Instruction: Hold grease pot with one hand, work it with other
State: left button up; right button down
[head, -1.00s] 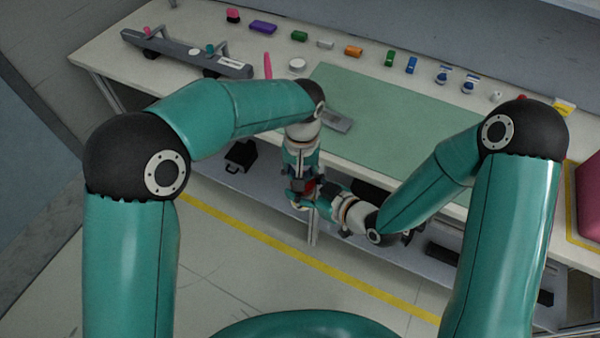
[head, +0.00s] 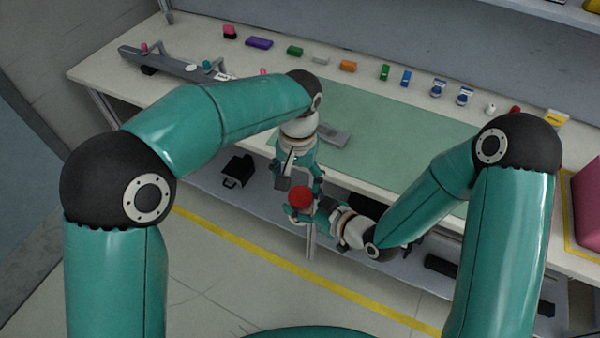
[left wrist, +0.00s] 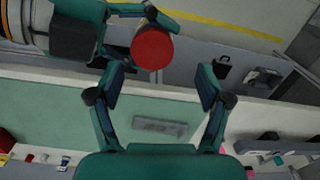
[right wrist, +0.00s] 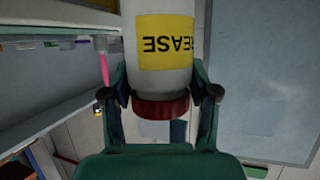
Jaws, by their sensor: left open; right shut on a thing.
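The grease pot has a white body, a yellow GREASE label and a red end; its red end (head: 300,196) faces up in the head view. My right gripper (head: 312,205) is shut around the pot and holds it in the air in front of the table. The right wrist view shows the white and yellow pot (right wrist: 163,42) between the fingers. My left gripper (head: 297,180) is open and empty, just beyond the pot. In the left wrist view the round red end (left wrist: 152,48) is past the open fingertips (left wrist: 161,74), apart from them.
The white table (head: 95,72) with a green mat (head: 385,140) is behind the grippers. A grey flat piece (head: 333,135) lies on the mat. Several small coloured items line the back edge. A grey rail (head: 170,62) lies at the left. A lower shelf holds a black case (head: 238,170).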

aim_at(301, 195)
pick_arm(q)
jog(key=m, duration=0.2)
jog(key=r+m, duration=0.1)
jog(key=m, duration=0.1)
jog(key=shift+d+m, duration=0.1)
jog(key=shift+m, duration=0.2)
jog(key=shift+d+r+m, duration=0.2)
jog(key=shift+r+m, duration=0.3)
jog(key=shift+m, duration=0.3)
jog(key=shift+d, duration=0.15)
notch_tip(301, 195, down, 8)
jog(key=shift+r, duration=0.25)
jog(key=c, duration=1.2)
jog(key=n, duration=0.5)
jog(key=shift+n, duration=0.3)
